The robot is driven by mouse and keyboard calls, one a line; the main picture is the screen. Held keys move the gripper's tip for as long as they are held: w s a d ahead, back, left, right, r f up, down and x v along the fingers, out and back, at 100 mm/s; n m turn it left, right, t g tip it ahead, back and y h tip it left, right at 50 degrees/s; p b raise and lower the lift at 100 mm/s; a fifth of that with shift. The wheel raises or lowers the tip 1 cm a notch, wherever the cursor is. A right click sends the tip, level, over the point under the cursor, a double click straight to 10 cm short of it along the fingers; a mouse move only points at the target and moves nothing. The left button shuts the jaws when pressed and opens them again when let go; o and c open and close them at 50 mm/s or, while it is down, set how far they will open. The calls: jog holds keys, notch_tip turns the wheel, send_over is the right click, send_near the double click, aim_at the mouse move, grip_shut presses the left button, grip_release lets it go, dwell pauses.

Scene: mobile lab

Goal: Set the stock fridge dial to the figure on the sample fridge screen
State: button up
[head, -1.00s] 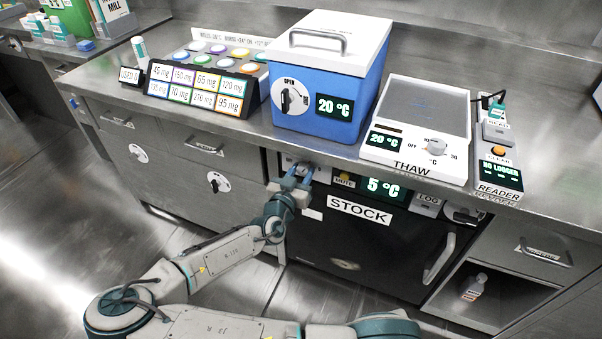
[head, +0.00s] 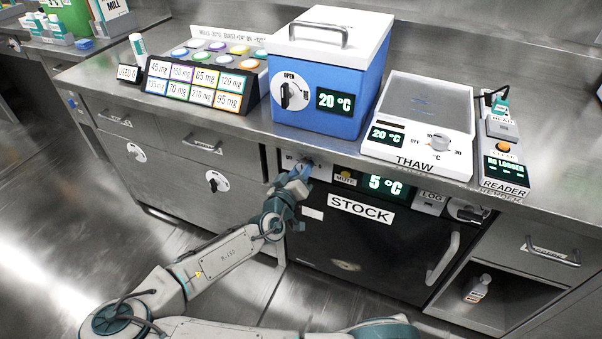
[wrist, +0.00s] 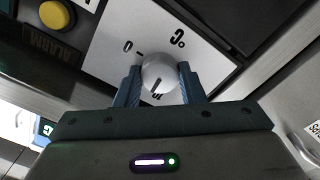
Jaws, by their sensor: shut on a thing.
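The stock fridge is the black-doored unit labelled STOCK (head: 361,209) under the counter. Its screen (head: 385,187) reads 5 °C. Its dial (wrist: 160,73) is a round pale knob on a white plate, seen close in the wrist view, with a dark pointer line and partly visible figures around it. My gripper (wrist: 158,85) is shut on the dial, one blue finger on each side. In the head view my gripper (head: 298,172) covers much of the dial. No screen labelled as the sample fridge can be made out.
A blue box (head: 320,95) with a 20 °C screen and a THAW unit (head: 418,125) stand on the counter above. The fridge door handle (head: 443,258) sticks out.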

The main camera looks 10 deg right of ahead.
jog(key=n, duration=0.4)
jog(key=shift+n+b, duration=0.3)
dwell(0.3)
jog(key=o, duration=1)
jog(key=shift+a, duration=0.1)
jog(key=v, duration=1.3)
jog(key=shift+s+a+b, duration=0.2)
jog(key=shift+s+b, duration=0.1)
jog(key=shift+s, duration=0.05)
jog(key=shift+f, duration=0.1)
